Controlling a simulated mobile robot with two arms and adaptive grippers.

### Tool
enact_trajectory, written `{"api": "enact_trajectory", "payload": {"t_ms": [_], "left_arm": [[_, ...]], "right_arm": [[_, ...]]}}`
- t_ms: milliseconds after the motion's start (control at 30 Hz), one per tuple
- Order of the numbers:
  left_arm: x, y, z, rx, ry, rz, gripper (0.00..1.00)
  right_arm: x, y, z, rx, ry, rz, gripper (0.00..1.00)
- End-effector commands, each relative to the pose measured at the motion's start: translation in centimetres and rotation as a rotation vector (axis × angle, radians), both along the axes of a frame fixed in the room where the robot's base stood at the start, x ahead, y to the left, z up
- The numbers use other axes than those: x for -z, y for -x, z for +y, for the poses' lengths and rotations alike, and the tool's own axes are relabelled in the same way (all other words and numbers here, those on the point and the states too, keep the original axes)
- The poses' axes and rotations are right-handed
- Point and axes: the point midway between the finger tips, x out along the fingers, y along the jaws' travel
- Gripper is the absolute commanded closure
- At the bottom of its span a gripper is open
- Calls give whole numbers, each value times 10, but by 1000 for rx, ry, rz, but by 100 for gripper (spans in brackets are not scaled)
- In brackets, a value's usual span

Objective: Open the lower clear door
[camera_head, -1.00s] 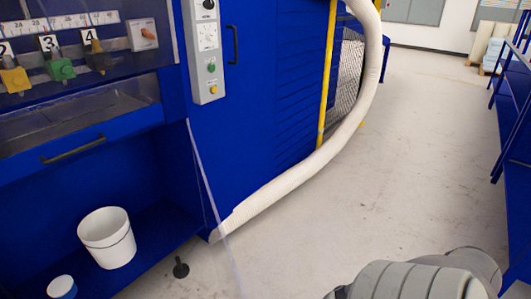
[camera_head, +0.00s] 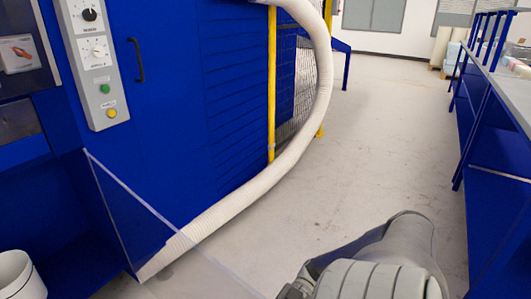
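A clear panel (camera_head: 150,240), which looks like the lower clear door, stands out from the blue machine (camera_head: 175,90) at the lower left. Its top edge slants down to the right from the machine's front corner, and its lower part is cut off by the frame. The wall, hose and floor show through it. I cannot tell how far it is swung. A grey arm link of mine shows at the bottom right. Neither gripper is clearly in view, and no contact with the panel shows.
A control panel (camera_head: 95,60) with knobs and buttons is on the machine. A white hose (camera_head: 265,180) curves down to the floor. A white bucket (camera_head: 18,278) sits at the lower left. Blue benches (camera_head: 500,130) stand at right. The floor between is clear.

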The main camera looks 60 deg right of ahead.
Motion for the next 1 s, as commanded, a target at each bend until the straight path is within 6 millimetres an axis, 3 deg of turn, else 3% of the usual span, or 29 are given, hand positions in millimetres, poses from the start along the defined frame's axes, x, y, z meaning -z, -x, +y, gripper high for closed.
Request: {"api": "enact_trajectory", "payload": {"t_ms": [433,467,633,1000], "left_arm": [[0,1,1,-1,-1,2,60],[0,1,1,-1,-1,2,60],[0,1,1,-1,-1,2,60],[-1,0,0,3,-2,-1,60]], "right_arm": [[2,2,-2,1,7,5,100],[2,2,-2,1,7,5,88],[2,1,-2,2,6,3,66],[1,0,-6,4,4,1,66]]}}
